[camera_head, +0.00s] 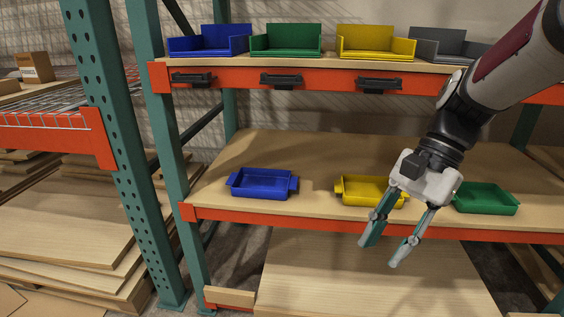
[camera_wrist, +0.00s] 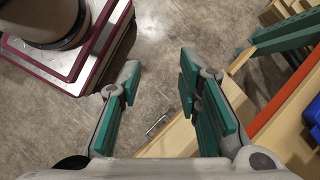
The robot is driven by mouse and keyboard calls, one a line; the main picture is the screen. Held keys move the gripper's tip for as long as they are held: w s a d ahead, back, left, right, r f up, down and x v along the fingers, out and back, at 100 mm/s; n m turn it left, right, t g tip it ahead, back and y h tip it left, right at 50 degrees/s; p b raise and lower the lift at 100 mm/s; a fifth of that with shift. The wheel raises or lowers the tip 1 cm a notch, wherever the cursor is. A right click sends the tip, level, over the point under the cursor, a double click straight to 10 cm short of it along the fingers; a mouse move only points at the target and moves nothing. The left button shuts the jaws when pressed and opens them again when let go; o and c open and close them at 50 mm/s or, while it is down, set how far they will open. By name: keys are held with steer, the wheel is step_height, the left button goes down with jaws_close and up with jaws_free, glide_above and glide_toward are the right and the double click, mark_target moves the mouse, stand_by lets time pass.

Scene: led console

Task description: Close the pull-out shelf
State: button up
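The pull-out shelf is most likely the low wooden board (camera_head: 325,275) under the middle shelf, sticking out in front of the rack in the head view. Its wooden edge (camera_wrist: 176,140) shows in the wrist view, with a small metal handle (camera_wrist: 157,125) on its front. My gripper (camera_head: 384,250) points down in front of the middle shelf's orange beam, above the low board in the picture. In the wrist view my gripper (camera_wrist: 160,72) has its fingers well apart with nothing between them. The handle appears between the fingers, farther below and apart from them. The gripper hides part of the board.
The middle shelf's orange beam (camera_head: 300,218) is close behind my gripper. A blue bin (camera_head: 262,183), yellow bin (camera_head: 365,190) and green bin (camera_head: 486,198) stand on that shelf. A green upright (camera_head: 118,150) is at left. Bare floor (camera_wrist: 160,30) is clear before the rack.

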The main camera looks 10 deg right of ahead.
steer(key=w+d+f+m+t+y, duration=0.3)
steer(key=w+d+f+m+y, duration=0.2)
steer(key=w+d+f+m, duration=0.85)
steer(key=s+d+f+m+t+y+b, duration=0.15)
steer(key=d+f+m, duration=0.3)
steer(key=f, duration=0.45)
steer(key=s+d+f+m+t+p, duration=0.1)
steer(key=d+f+m+t, duration=0.2)
steer(key=d+f, duration=0.45)
steer(key=s+f+m+t+h+b, duration=0.15)
steer(key=s+f+m+t, duration=0.5)
steer(key=f, duration=0.85)
steer(key=s+f+m+t+h, duration=0.25)
steer(key=f+m, duration=0.75)
steer(key=f, duration=0.5)
steer(key=b+x, duration=0.2)
steer(key=x, duration=1)
steer(key=shift+a+f, duration=0.15)
steer(key=shift+a, duration=0.05)
